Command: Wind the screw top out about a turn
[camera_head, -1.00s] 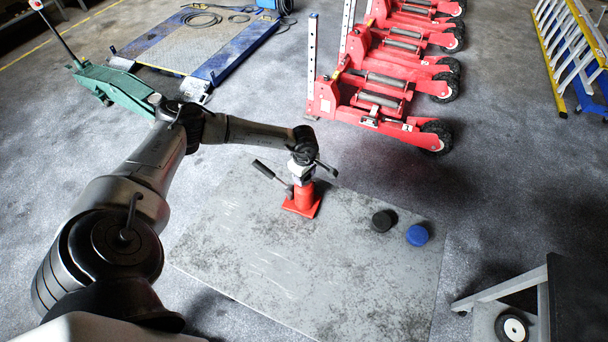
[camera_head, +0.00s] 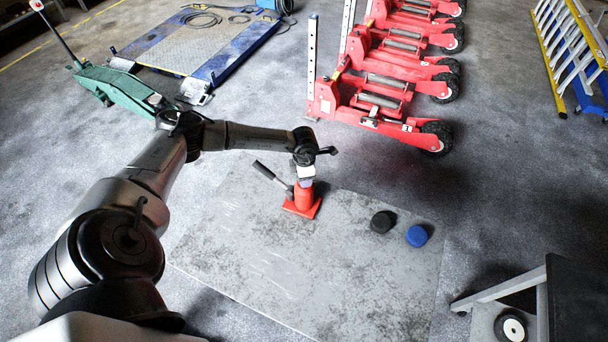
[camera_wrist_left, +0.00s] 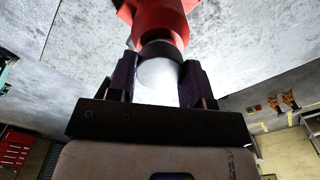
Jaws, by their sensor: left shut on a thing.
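The red bottle jack (camera_head: 303,201) stands upright on the grey board, with its black-gripped pump lever (camera_head: 264,170) sticking out to the upper left. My left gripper (camera_head: 305,178) points down over the top of the jack, and its fingers are small in the head view. In the left wrist view my left gripper (camera_wrist_left: 160,80) has its two dark fingers on either side of the pale round screw top (camera_wrist_left: 160,74), shut on it. A dark collar (camera_wrist_left: 161,48) and the jack's red body (camera_wrist_left: 158,22) show beyond the screw top. My right gripper is in neither view.
A black puck (camera_head: 382,221) and a blue puck (camera_head: 417,236) sit on the grey board (camera_head: 290,270) right of the jack. Red wheeled lifting units (camera_head: 385,85) stand behind. A dark trolley (camera_head: 575,300) is at lower right. The board's front is clear.

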